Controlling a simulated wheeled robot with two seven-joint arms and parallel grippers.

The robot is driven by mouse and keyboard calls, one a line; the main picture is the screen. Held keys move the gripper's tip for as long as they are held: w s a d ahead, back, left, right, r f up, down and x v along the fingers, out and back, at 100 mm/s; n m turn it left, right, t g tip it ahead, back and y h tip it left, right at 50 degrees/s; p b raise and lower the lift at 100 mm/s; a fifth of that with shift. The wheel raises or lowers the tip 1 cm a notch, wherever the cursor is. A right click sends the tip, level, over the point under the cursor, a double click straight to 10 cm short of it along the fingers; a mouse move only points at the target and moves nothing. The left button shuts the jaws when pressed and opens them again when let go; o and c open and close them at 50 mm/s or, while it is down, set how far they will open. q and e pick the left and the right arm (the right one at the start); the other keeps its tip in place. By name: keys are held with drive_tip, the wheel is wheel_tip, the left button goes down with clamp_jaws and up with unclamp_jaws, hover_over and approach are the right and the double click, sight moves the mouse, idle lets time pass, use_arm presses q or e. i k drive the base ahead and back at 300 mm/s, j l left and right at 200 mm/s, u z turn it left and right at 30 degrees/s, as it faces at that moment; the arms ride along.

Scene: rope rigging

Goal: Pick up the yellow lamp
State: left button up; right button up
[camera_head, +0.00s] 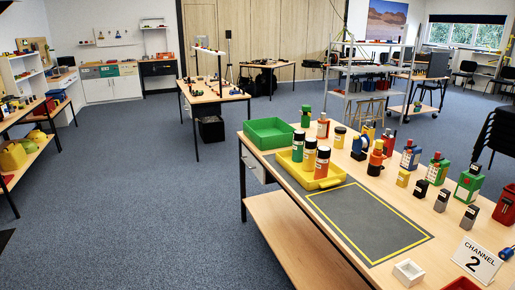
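No object is clearly recognisable as a yellow lamp. I cannot tell whether either is the lamp. Neither of my grippers is in view.
A yellow tray (283,161) holds several bottles, beside a green tray (268,133). A grey mat (370,225) with a yellow outline is bare in front. Several coloured containers line the right side, near a "CHANNEL 2" sign (477,261). Carpet left of the table is clear.

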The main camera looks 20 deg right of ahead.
sight(309, 156)
drive_tip(key=i+z, duration=0.2)
drive_tip(key=i, duration=0.25)
drive_tip(key=i+j+z, duration=0.2)
drive_tip(key=i, duration=0.2)
drive_tip(key=i+j+z, duration=0.2)
drive_tip(key=i, duration=0.2)
drive_tip(key=i+z, duration=0.25)
drive_tip(key=z, duration=0.15)
drive_tip(key=i+j+z, duration=0.15)
drive_tip(key=z, duration=0.25)
drive_tip(key=i+j+z, duration=0.2)
drive_tip(key=z, duration=0.15)
drive_tip(key=i+j+z, duration=0.2)
drive_tip(key=z, duration=0.2)
drive_tip(key=i+j+z, duration=0.15)
drive_tip(key=j+z, duration=0.15)
drive_tip(key=i+j+z, duration=0.15)
drive_tip(key=j+z, duration=0.2)
